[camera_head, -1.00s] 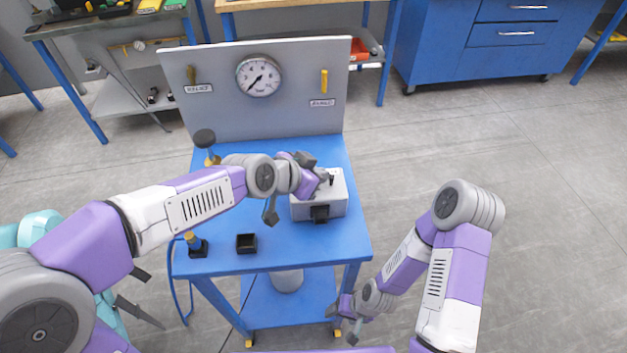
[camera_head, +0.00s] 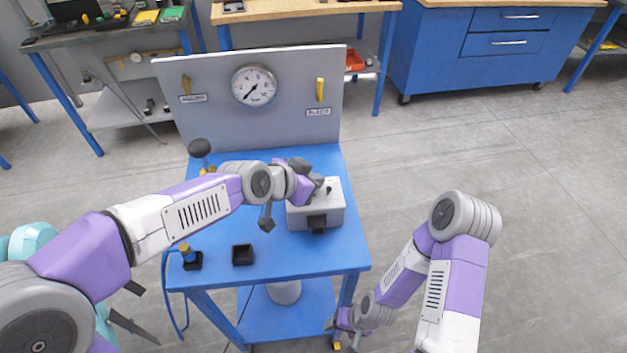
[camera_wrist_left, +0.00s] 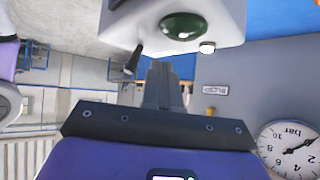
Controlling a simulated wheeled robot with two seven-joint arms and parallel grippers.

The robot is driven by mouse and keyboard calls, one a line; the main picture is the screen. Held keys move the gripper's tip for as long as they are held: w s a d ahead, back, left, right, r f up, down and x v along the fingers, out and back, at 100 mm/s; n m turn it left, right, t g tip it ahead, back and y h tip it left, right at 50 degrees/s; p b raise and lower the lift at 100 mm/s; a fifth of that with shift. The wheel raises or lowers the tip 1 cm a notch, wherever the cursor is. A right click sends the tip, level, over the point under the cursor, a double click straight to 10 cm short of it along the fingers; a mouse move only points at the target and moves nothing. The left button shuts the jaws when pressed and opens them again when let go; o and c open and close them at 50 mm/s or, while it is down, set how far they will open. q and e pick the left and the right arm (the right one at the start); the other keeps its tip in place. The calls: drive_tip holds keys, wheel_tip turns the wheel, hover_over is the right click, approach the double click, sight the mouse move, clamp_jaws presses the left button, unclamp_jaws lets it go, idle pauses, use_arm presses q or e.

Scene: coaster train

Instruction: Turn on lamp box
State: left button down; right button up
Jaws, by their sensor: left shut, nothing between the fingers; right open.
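The lamp box (camera_head: 332,214) is a light grey box with a black block on its front, near the right edge of the blue table. In the left wrist view the box (camera_wrist_left: 228,20) shows upside down, with a dark green lamp dome (camera_wrist_left: 183,26), a black toggle lever (camera_wrist_left: 132,60) and a small white knob (camera_wrist_left: 207,47). The dome shows no clear glow. My left gripper (camera_head: 319,181) is shut and empty over the box's top, near the lever. Its fingertips (camera_wrist_left: 160,68) show beside the lever; contact cannot be told. My right gripper (camera_head: 338,334) is open and low, off the table's front right.
A grey upright panel with a gauge (camera_head: 254,86) and a yellow handle (camera_head: 320,89) closes the table's back. A small black open box (camera_head: 243,255) and a black-based brass fitting (camera_head: 192,260) stand front left. The floor to the right is clear.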

use_arm(q)
drive_tip(key=shift+a, duration=0.1)
drive_tip(key=shift+w+a+b, duration=0.2)
drive_tip(key=shift+a+b, duration=0.05)
drive_tip(key=shift+b, duration=0.05)
drive_tip(key=shift+w+a+r+b, duration=0.1)
drive_tip(key=shift+w+a+b, duration=0.25)
drive_tip(key=shift+a+b, duration=0.25)
drive_tip(key=shift+w+a+r+b, duration=0.1)
drive_tip(key=shift+w+a+b, duration=0.25)
drive_tip(key=shift+a, duration=0.3)
drive_tip(key=p+v, duration=0.2)
drive_tip(key=v, duration=0.8)
drive_tip(key=shift+s, duration=0.35)
drive_tip(key=shift+a+f, duration=0.15)
drive_tip(key=shift+f, duration=0.05)
